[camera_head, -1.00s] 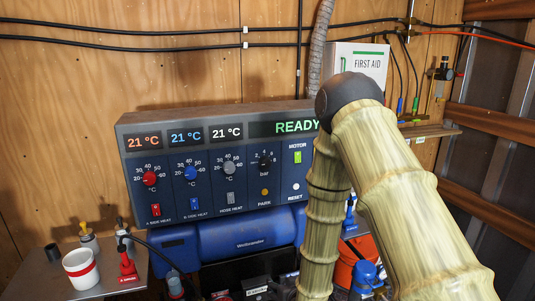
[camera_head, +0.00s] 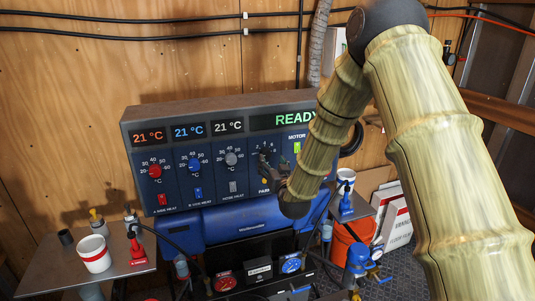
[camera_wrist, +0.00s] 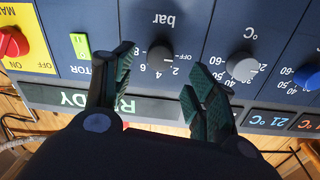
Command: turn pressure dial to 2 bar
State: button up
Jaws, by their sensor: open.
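The pressure dial (camera_wrist: 160,57) is a dark round knob on the blue panel, marked bar, with a scale from OFF up to 8. It shows upside down in the wrist view, and I cannot read its pointer clearly. My gripper (camera_wrist: 160,72) is open, with one dark finger on each side of the dial and gaps between. Whether the fingertips reach the knob's depth is unclear. In the head view, my gripper (camera_head: 268,163) is in front of the bar dial and largely hides it. The control panel (camera_head: 215,145) displays READY.
A grey hose heat knob (camera_wrist: 242,66) is close beside one finger. On the other side are the green motor switch (camera_wrist: 80,45) and a red main switch (camera_wrist: 12,43). A white cup (camera_head: 94,255) stands on the left shelf. An orange bucket (camera_head: 350,246) is below right.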

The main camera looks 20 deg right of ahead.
aim_at(267, 155)
jog(key=shift+w+d+p, duration=0.1)
jog(key=shift+w+p, duration=0.95)
jog(key=shift+w, duration=1.7)
jog(key=c, duration=1.1)
